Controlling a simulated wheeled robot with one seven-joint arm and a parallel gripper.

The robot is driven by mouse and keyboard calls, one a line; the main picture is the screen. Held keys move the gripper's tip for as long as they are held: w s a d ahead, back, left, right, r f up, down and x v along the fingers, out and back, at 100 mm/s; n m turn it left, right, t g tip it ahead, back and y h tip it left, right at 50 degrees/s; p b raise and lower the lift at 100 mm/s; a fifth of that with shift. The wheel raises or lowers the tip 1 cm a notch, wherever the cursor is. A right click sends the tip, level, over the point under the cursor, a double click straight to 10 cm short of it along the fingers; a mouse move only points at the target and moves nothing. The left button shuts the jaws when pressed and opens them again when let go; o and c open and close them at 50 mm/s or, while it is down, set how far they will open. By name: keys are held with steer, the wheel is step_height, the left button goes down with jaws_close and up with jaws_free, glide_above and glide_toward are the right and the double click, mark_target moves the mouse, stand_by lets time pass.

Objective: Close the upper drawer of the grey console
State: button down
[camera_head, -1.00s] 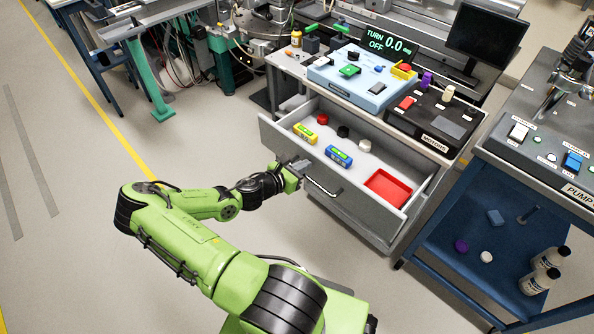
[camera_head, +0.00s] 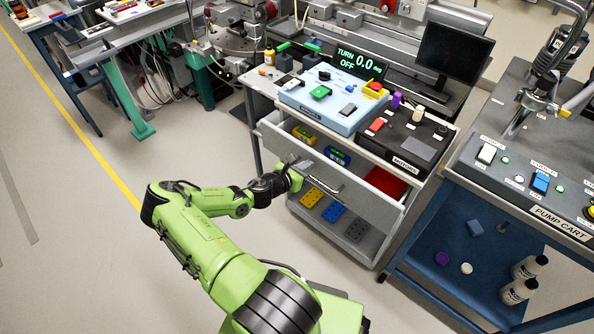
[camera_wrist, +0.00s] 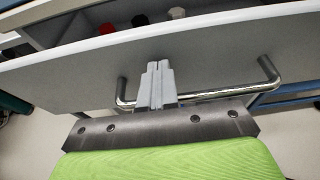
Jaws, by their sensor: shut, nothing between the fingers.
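The grey console (camera_head: 275,92) stands at the centre of the head view. Its upper drawer (camera_head: 355,188) is partly open, with a pale front and a bar handle (camera_head: 322,182). Inside I see a yellow item (camera_head: 304,136), a blue item (camera_head: 337,155) and a red tray (camera_head: 386,182). My gripper (camera_head: 301,168) is at the drawer front near the left end of the handle. In the wrist view my gripper (camera_wrist: 157,68) is shut and empty, its fingertips against or just before the drawer front (camera_wrist: 220,55), and the handle (camera_wrist: 270,72) passes by the fingers; exact contact is unclear.
A lower shelf or drawer (camera_head: 357,228) holds yellow and blue perforated blocks. A blue pump cart (camera_head: 480,195) with bottles stands close on the right. A blue-white box (camera_head: 322,105) and a black motor box (camera_head: 408,135) sit on top. Open floor lies to the left.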

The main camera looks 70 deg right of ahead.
steer(key=s+d, duration=0.1)
steer(key=d, duration=0.1)
steer(key=s+d, duration=0.1)
steer(key=d, duration=0.2)
steer(key=s+d, duration=0.1)
steer(key=d, duration=0.1)
steer(key=shift+s+d, duration=0.2)
steer(key=shift+d, duration=0.15)
steer(key=shift+d+r, duration=0.15)
steer(key=shift+r, duration=0.1)
steer(key=shift+r, duration=0.15)
